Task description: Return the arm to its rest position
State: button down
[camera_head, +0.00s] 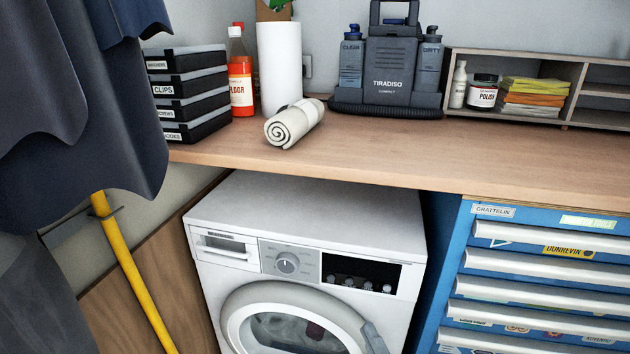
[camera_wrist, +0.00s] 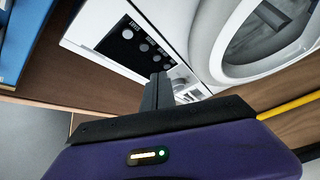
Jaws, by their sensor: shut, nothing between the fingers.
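My gripper (camera_wrist: 159,80) shows in the wrist view as a purple body with dark fingers shut together and nothing between them. It points toward the front of a white washing machine (camera_wrist: 172,55), with open air around the fingertips. The distance between the fingertips and the machine is hard to tell. My arm and gripper do not show in the head view. The washing machine also stands in the head view (camera_head: 310,215), below the worktop, with its round door shut.
A wooden worktop (camera_head: 400,150) carries stacked boxes (camera_head: 187,90), a red bottle (camera_head: 240,82), a rolled towel (camera_head: 294,124), a dark cleaning machine (camera_head: 388,75) and a shelf (camera_head: 560,62). A blue toolchest (camera_head: 535,275) stands right. Dark cloth (camera_head: 80,90) and a yellow pole (camera_head: 130,265) are left.

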jog(key=s+d+r+m+g+h, duration=0.1)
jog(key=s+d+r+m+h, duration=0.15)
jog(key=s+m, duration=0.75)
jog(key=s+d+r+m+g+h, duration=0.1)
jog(key=s+d+g+h, duration=0.15)
jog(key=s, duration=1.45)
jog(key=s+d+r+m+g+h, duration=0.1)
jog(key=s+d+r+m, duration=0.15)
jog(key=s+m, duration=0.75)
jog(key=s+r+n+p, duration=0.3)
jog(key=r+n+p, duration=0.1)
jog(key=r+p, duration=0.8)
jog(key=shift+s+d+r+p, duration=0.2)
jog(key=shift+s+d+p, duration=0.2)
jog(key=shift+p, duration=0.25)
jog(key=shift+t, duration=0.25)
